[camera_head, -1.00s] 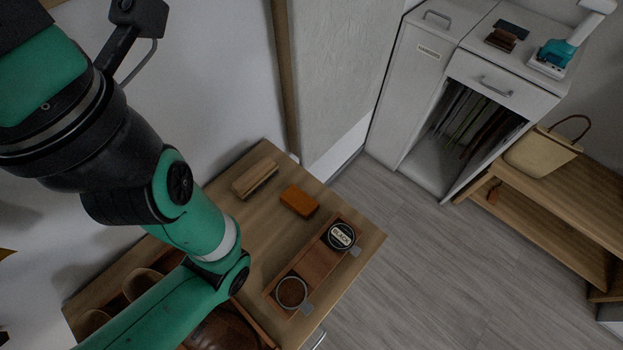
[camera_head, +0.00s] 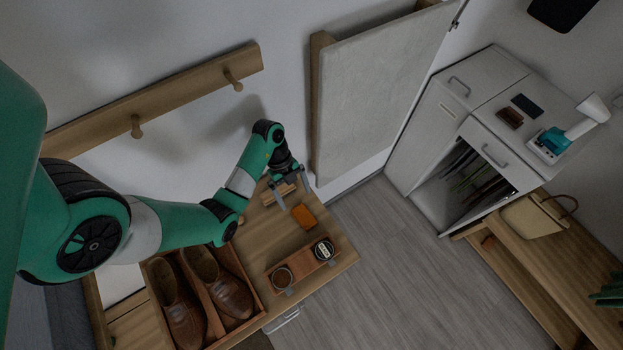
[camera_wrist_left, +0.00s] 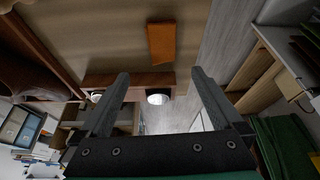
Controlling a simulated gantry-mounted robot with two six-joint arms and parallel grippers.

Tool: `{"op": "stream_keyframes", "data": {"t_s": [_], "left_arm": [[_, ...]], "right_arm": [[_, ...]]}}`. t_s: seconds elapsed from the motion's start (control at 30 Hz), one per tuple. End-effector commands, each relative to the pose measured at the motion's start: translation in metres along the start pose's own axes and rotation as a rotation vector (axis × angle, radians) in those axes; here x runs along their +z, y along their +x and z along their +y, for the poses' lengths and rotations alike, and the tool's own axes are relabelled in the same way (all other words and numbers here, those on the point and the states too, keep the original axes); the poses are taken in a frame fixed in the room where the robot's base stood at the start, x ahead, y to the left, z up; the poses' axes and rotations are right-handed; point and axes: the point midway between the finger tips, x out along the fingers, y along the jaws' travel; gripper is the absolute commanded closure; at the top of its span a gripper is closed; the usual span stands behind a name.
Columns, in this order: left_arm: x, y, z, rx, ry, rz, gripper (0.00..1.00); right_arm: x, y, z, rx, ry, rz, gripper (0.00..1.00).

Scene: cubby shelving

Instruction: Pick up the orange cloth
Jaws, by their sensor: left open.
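The orange cloth (camera_head: 304,216), a small folded block, lies on the wooden tabletop (camera_head: 257,238) near its right edge. It also shows in the left wrist view (camera_wrist_left: 161,43), near the top middle. My left gripper (camera_head: 292,196) is open and empty, its two fingers spread, just behind the cloth in the head view. The wrist view shows the gripper (camera_wrist_left: 160,76) with nothing between its fingers; the cloth appears beyond the fingertips and apart from them. My right gripper is in neither view.
A wooden brush (camera_head: 275,196) lies beside the cloth, close to the gripper. A small wooden tray (camera_head: 304,263) with two round tins stands in front. Brown shoes (camera_head: 176,308) sit in a box at the left. A wall rail with pegs (camera_head: 160,97) is behind.

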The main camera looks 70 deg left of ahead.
Motion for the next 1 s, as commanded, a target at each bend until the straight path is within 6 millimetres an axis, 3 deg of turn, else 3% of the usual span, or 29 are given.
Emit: {"op": "stream_keyframes", "data": {"t_s": [0.17, 0.43, 0.7, 1.0], "left_arm": [[0.003, 0.007, -0.002, -0.005, 0.001, -0.001, 0.00], [0.004, 0.056, -0.002, -0.005, 0.005, 0.000, 0.00], [0.001, 0.069, -0.003, -0.007, 0.004, -0.001, 0.00], [0.002, 0.115, -0.002, -0.006, 0.005, -0.002, 0.00]], "right_arm": [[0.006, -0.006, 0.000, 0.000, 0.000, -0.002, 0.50], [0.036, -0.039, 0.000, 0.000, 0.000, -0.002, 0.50], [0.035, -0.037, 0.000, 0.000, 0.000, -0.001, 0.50], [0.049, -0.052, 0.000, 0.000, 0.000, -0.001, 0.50]]}}
